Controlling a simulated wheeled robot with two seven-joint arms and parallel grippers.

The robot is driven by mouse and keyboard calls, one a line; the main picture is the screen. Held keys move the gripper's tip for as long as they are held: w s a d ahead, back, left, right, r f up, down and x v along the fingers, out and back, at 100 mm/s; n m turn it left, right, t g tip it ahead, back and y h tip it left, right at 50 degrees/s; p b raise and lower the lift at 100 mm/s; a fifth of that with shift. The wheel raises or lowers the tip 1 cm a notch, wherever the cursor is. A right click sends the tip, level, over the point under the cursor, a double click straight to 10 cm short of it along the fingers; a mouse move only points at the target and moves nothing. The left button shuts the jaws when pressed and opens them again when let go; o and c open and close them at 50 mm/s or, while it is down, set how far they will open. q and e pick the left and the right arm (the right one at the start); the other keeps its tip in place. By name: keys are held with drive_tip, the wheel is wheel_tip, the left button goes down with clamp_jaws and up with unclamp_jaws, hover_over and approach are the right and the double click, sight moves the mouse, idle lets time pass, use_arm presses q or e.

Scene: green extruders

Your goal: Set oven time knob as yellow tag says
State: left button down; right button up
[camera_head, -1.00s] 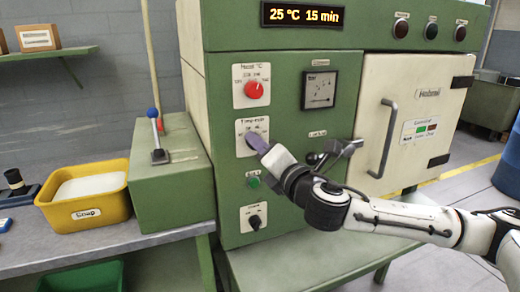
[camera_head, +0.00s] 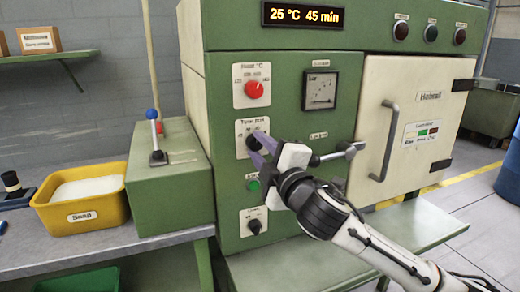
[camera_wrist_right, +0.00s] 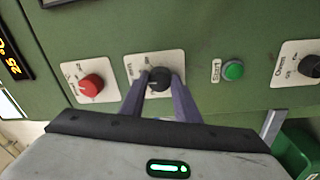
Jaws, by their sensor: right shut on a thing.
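The black time knob (camera_head: 254,139) sits on a white plate on the green oven's front panel. It also shows in the right wrist view (camera_wrist_right: 159,77). My right gripper (camera_head: 258,145) has its two purple fingers on either side of this knob, shut on it; the fingers also show in the wrist view (camera_wrist_right: 158,86). The display (camera_head: 303,15) above reads 25 °C 45 min. No yellow tag can be made out. My left gripper is not in view.
The red heat knob (camera_head: 255,89) is above the time knob, and the green start button (camera_head: 254,185) is below. Another black knob (camera_head: 255,226) is lower. The oven door handle (camera_head: 384,140) is to the right. A yellow bin (camera_head: 84,207) stands at left.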

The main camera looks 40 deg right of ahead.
drive_tip(key=m, duration=0.4)
drive_tip(key=shift+p, duration=0.3)
drive_tip(key=m, duration=0.3)
drive_tip(key=shift+a+h+p, duration=0.1)
drive_tip(key=shift+h+p, duration=0.2)
drive_tip(key=shift+p, duration=0.1)
drive_tip(key=m+p, duration=0.1)
drive_tip(key=m, duration=0.2)
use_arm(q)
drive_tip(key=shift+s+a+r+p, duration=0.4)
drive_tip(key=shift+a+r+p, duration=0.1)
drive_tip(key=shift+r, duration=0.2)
use_arm(e)
drive_tip(key=shift+m+h, duration=0.3)
drive_tip(key=shift+m, duration=0.6)
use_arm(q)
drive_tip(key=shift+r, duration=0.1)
use_arm(e)
drive_tip(key=o, duration=1)
drive_tip(key=shift+o, duration=0.2)
